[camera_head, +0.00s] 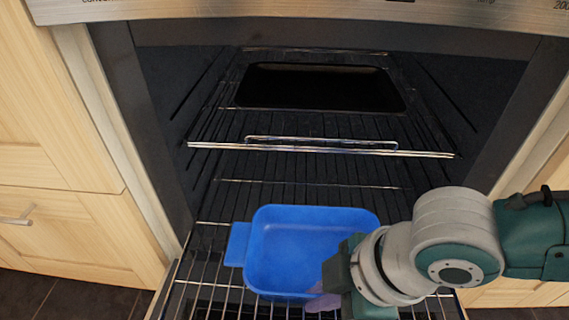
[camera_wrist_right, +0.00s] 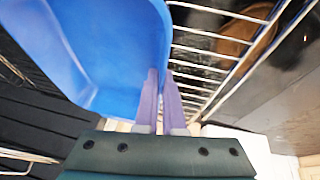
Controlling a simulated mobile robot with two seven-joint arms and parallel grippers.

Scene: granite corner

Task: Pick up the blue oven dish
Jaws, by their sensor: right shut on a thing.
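The blue oven dish (camera_head: 300,248) sits at the lower wire rack in the open oven, upright, with a flat handle tab at its left end. Its near right part is hidden behind my right arm. My right gripper (camera_head: 322,297) is at the dish's near right side, with purple fingers shut on its wall. In the right wrist view the dish (camera_wrist_right: 110,45) fills the upper left, and the fingers of my right gripper (camera_wrist_right: 160,95) close together at its edge. I cannot tell whether the dish touches the rack. My left gripper is not in view.
An upper oven rack (camera_head: 320,147) with a raised front bar is above and behind the dish. A dark tray (camera_head: 320,88) lies on it. The lower rack (camera_head: 205,270) extends out of the oven. Wooden cabinets (camera_head: 70,235) flank the oven.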

